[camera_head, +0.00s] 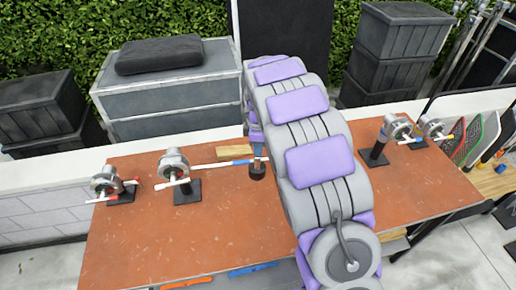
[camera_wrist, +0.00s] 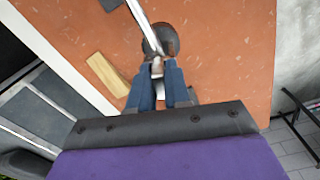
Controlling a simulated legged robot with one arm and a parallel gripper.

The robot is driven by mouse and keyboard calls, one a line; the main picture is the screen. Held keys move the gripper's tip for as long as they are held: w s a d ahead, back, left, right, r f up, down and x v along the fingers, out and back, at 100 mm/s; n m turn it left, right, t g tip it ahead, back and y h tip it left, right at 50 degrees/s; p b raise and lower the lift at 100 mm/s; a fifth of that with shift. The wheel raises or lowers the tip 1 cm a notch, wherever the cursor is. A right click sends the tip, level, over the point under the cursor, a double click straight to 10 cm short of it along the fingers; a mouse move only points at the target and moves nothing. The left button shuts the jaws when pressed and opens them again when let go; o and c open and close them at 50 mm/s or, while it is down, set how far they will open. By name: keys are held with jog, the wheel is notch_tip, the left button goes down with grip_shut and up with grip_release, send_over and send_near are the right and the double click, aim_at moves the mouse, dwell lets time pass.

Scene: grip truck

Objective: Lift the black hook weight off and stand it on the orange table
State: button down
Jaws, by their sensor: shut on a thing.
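The black hook weight (camera_head: 257,173) shows in the head view just left of my arm, over the orange table (camera_head: 140,235). In the wrist view the weight (camera_wrist: 153,38) is a dark round body beyond my fingertips. My gripper (camera_wrist: 160,72) has blue fingers, shut on the small metal hook at the weight's top. A silver rod (camera_wrist: 136,14) passes close beside the weight. I cannot tell whether the weight touches the table or the rod.
Metal clamps on black bases stand on the table at left (camera_head: 187,180) and right (camera_head: 385,145). A wooden block (camera_wrist: 106,75) lies near the back edge. Grey crates (camera_head: 170,95) stand behind a low white wall. The table's front left is clear.

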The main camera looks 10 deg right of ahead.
jog(key=shift+r, duration=0.4)
jog(key=shift+s+a, duration=0.1)
jog(key=shift+s, duration=0.05)
jog(key=s, duration=0.2)
jog(key=s+a, duration=0.1)
jog(key=s, duration=0.1)
jog(key=shift+s+a+b, duration=0.15)
jog(key=shift+s+b, duration=0.1)
jog(key=shift+b, duration=0.15)
dwell(0.6)
